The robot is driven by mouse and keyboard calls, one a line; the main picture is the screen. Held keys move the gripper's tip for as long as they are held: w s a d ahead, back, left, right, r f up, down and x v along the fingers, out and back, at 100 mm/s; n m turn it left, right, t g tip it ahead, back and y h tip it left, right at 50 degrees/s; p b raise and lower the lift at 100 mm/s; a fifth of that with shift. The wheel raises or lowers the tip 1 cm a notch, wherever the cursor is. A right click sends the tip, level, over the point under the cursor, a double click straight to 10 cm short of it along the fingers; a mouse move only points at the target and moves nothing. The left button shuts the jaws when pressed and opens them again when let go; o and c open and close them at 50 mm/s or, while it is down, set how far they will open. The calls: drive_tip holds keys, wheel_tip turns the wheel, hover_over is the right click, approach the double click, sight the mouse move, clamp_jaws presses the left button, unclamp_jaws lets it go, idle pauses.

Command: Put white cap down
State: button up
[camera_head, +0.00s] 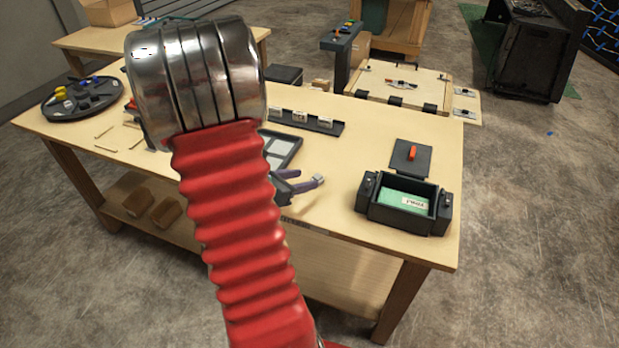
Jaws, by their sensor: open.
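My gripper (302,185) shows only in part, to the right of my red arm, low over the front middle of the table. Its jaws are apart, and I see no cap between them. The rest of the gripper is hidden behind the arm. A small white cap-like piece (60,93) lies on the round dark tray (88,113) at the table's far left, among blue, yellow and dark pieces. It is too small to be sure that it is the white cap. My gripper is well to the right of this tray.
A black box (399,214) with a green inside stands at the table's right, with a dark plate and orange knob (412,154) behind it. A dark rail (330,127) holds white blocks. A pale-panelled dark frame (285,147) lies beside my arm. Thin sticks (105,131) lie left.

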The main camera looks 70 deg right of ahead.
drive_tip(key=v, duration=0.6)
drive_tip(key=shift+w+a+r, duration=0.1)
drive_tip(key=shift+a+r, duration=0.05)
drive_tip(key=shift+a, duration=0.15)
idle(0.5)
drive_tip(key=shift+w+a, duration=0.1)
drive_tip(key=w+a+r+m+t+y, duration=0.3)
drive_tip(key=w+a+r+m, duration=0.1)
drive_tip(key=a, duration=1)
drive_tip(key=w+a+r+m+t+y, duration=0.4)
drive_tip(key=a+r, duration=0.1)
drive_tip(key=a, duration=0.9)
drive_tip(key=w+a+r+m+t+y, duration=0.3)
drive_tip(key=a+r+m+t, duration=0.1)
drive_tip(key=a, duration=1.1)
drive_tip(key=shift+w+r+y, duration=0.4)
drive_tip(key=shift+r, duration=0.15)
drive_tip(key=shift+o, duration=0.5)
drive_tip(key=shift+a, duration=0.15)
